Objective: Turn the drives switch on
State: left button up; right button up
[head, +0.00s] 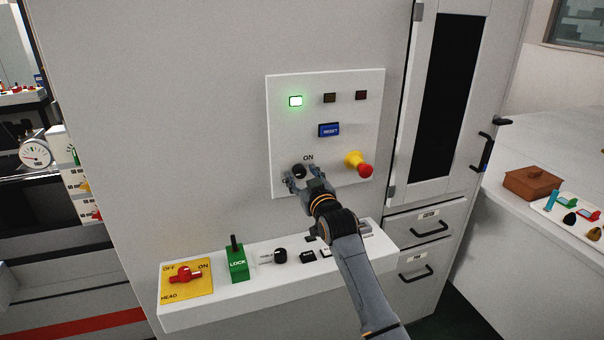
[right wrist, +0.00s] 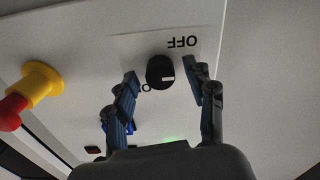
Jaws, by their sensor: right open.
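A black rotary switch (head: 299,171) sits low on the white panel (head: 285,120), with an ON label above it. It also shows in the right wrist view (right wrist: 160,70), with a white mark on its face, an upside-down OFF label beside it and another label partly covered by a finger. No name reading "drives" is legible. My right gripper (head: 303,178) is at the switch, its fingers open on either side of the knob. In the right wrist view (right wrist: 161,68) a gap shows between each finger and the knob. My left gripper is not in view.
A red emergency button (head: 365,170) on a yellow base is close right of the switch. A blue RESET button (head: 329,130) and a lit green lamp (head: 295,101) are above. Below, a ledge (head: 210,310) carries a yellow HEAD switch plate (head: 200,289) and a green LOCK switch (head: 238,264).

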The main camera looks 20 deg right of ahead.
jog(key=shift+w, duration=0.25)
grip_shut()
